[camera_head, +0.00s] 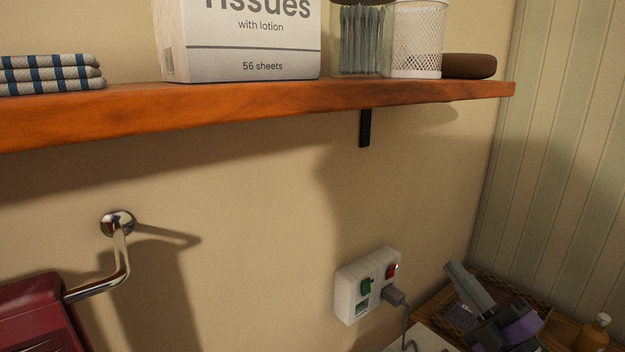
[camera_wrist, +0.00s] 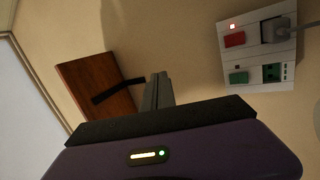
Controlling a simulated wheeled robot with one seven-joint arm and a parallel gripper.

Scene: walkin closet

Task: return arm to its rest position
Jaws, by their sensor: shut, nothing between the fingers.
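My gripper (camera_head: 456,270) is at the lower right of the head view, with grey fingers and a purple body. It is right of the wall socket and well below the shelf. In the wrist view my gripper (camera_wrist: 157,84) shows its grey fingers together and empty, pointing up the picture between the shelf and the socket. Nothing is seen touching the fingers.
A wooden shelf (camera_head: 250,112) crosses the wall, carrying folded cloths (camera_head: 50,74), a tissue box (camera_head: 245,45) and a mesh cup (camera_head: 415,40). A plugged socket (camera_head: 365,283) is beside my gripper. A basket (camera_head: 540,300) and bottle (camera_head: 594,331) are close by.

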